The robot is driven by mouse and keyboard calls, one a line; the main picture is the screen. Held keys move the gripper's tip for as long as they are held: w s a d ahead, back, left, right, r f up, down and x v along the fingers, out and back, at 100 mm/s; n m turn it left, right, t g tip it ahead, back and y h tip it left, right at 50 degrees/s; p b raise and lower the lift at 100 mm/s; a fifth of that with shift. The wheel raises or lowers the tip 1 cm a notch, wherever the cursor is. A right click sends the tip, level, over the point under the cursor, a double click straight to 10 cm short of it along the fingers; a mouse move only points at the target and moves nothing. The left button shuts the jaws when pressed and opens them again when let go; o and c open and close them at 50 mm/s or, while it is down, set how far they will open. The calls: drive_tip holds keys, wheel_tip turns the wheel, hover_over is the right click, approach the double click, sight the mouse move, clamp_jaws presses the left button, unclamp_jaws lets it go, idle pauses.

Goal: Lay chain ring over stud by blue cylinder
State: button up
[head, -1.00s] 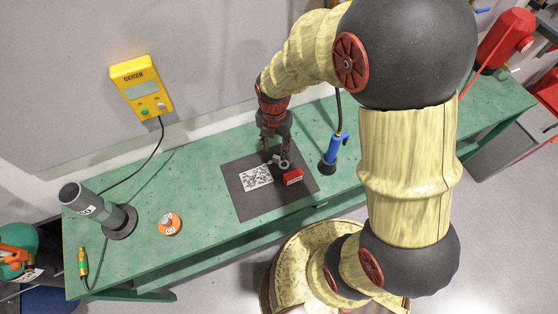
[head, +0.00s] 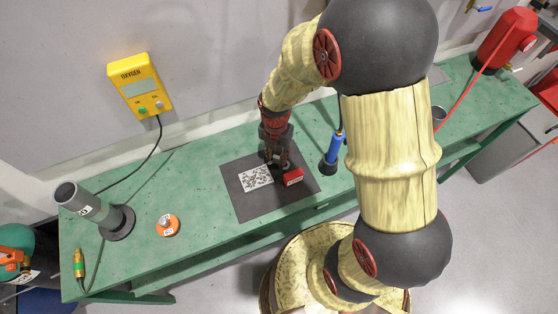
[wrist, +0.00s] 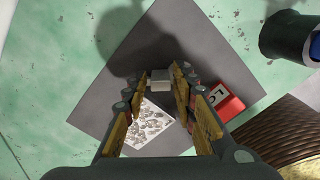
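The blue cylinder (head: 333,147) stands in a dark round base on the bench, right of the dark mat; part of that base (wrist: 285,38) shows at the top right of the wrist view. My gripper (head: 277,163) is low over the mat, pointing down. In the wrist view its fingers (wrist: 161,82) are apart, either side of a small light grey block (wrist: 160,79); I cannot tell whether they touch it. I cannot make out a chain ring or a stud for certain; my gripper hides part of the mat.
The dark mat (head: 240,205) carries a white speckled card (head: 256,178) and a red block (head: 293,176) close to my gripper. An orange round item (head: 168,225) and a grey tube (head: 88,205) stand left. The yellow oxygen box (head: 140,85) is on the wall. Bench left of the mat is mostly clear.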

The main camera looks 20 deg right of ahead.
drive_tip(key=c, duration=0.6)
clamp_jaws()
